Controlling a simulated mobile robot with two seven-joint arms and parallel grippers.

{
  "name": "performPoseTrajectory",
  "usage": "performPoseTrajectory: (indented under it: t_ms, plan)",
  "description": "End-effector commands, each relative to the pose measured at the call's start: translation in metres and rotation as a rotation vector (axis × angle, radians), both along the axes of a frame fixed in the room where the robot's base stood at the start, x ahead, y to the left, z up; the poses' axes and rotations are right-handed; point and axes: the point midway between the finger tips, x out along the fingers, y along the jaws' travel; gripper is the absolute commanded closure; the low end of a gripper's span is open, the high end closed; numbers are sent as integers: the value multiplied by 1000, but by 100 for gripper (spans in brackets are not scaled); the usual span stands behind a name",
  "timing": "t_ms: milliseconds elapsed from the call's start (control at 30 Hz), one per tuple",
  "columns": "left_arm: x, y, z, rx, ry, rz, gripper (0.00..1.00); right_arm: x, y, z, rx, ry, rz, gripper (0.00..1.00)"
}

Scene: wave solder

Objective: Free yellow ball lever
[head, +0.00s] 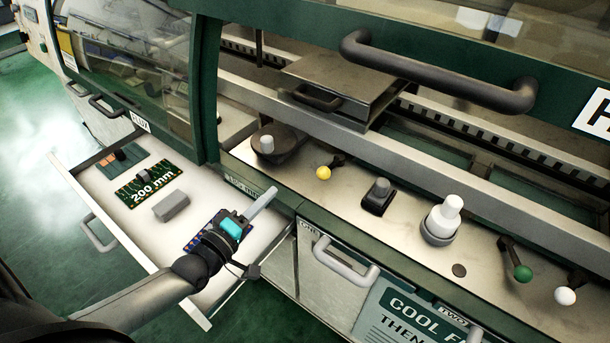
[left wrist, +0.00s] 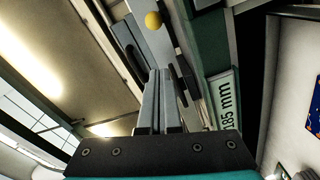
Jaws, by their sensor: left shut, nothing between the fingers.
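The yellow ball lever (head: 323,173) stands on the metal ledge of the machine, a small yellow ball with a short dark arm running up and right to a pivot. It also shows near the top of the left wrist view (left wrist: 153,20), beyond my fingertips. My left gripper (head: 271,192) is shut and empty, over the open drawer's right side. Its fingers point up and right toward the ledge, and it appears apart from the ball. In the left wrist view the closed fingers (left wrist: 162,78) point toward the ball. My right gripper is not in view.
On the ledge are a dark knob base (head: 285,151), a black switch (head: 378,196), a white bottle (head: 443,217), a green ball lever (head: 523,272) and a white ball lever (head: 565,295). The open drawer (head: 130,234) holds circuit boards. A raised hood handle (head: 440,73) hangs above the ledge.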

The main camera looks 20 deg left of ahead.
Motion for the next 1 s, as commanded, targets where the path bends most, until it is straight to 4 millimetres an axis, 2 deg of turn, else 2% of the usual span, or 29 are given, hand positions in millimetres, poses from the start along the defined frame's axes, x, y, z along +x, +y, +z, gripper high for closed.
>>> performPoseTrajectory:
  t_ms: [133,367,1000]
  plan:
    - [5,12,2,-103,35,-10,100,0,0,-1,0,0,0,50]
    - [16,13,3,-131,40,-9,100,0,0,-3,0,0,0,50]
    - [104,-5,-2,-127,39,-10,100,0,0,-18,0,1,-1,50]
